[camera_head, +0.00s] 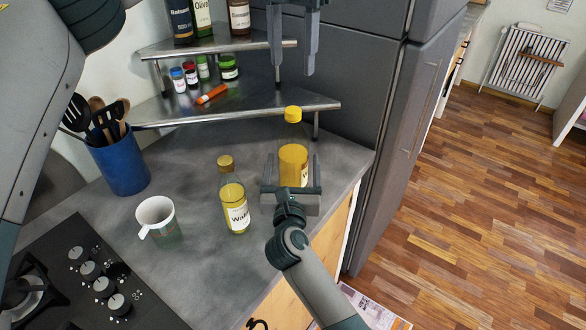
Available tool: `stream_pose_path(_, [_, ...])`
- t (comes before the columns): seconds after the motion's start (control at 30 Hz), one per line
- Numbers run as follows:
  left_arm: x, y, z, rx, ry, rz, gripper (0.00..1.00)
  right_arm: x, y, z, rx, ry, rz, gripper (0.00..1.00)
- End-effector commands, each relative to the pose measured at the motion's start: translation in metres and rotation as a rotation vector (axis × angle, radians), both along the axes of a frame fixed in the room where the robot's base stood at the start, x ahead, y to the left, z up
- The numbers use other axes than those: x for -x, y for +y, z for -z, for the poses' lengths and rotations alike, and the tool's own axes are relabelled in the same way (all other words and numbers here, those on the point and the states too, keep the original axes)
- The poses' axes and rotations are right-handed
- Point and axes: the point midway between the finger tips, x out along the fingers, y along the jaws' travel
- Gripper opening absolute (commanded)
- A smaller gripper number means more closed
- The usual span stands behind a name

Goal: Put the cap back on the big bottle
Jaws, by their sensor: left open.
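The big bottle (293,166), with yellow contents, stands near the right end of the counter. Its yellow cap (293,115) shows above it, in line with the neck; the clear neck between is hard to see, so I cannot tell how the cap is seated. My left gripper (296,70) hangs from the top edge, open and empty, above the cap. My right gripper (293,170) comes from below, with one finger on each side of the bottle's body. I cannot tell whether the fingers press on it.
A smaller labelled oil bottle (234,206) with a brownish cap stands left of the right gripper. A white mug (157,216), a blue utensil holder (121,165) and a stove (75,285) lie further left. A metal shelf (250,108) with jars stands behind. The fridge (390,140) borders the right.

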Motion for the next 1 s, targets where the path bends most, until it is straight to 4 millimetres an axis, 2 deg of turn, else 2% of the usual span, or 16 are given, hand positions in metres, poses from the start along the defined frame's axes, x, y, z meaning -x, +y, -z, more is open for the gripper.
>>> stream_pose_path(0.3, [0.000,0.000,0.018,0.000,0.000,0.000,0.51,0.067,0.003,0.003,-0.003,0.002,0.000,0.79])
stream_pose_path(0.5, [0.000,0.000,0.025,0.000,0.000,0.000,0.51,0.101,0.004,0.003,-0.002,0.002,0.000,0.79])
stream_pose_path(0.7, [0.000,0.000,0.029,0.000,0.000,0.000,0.51,0.120,0.004,0.001,-0.001,0.001,0.000,0.79])
stream_pose_path(1.0, [0.000,0.000,0.029,0.000,0.000,0.000,0.51,0.124,0.005,0.000,0.000,0.001,0.001,0.79])
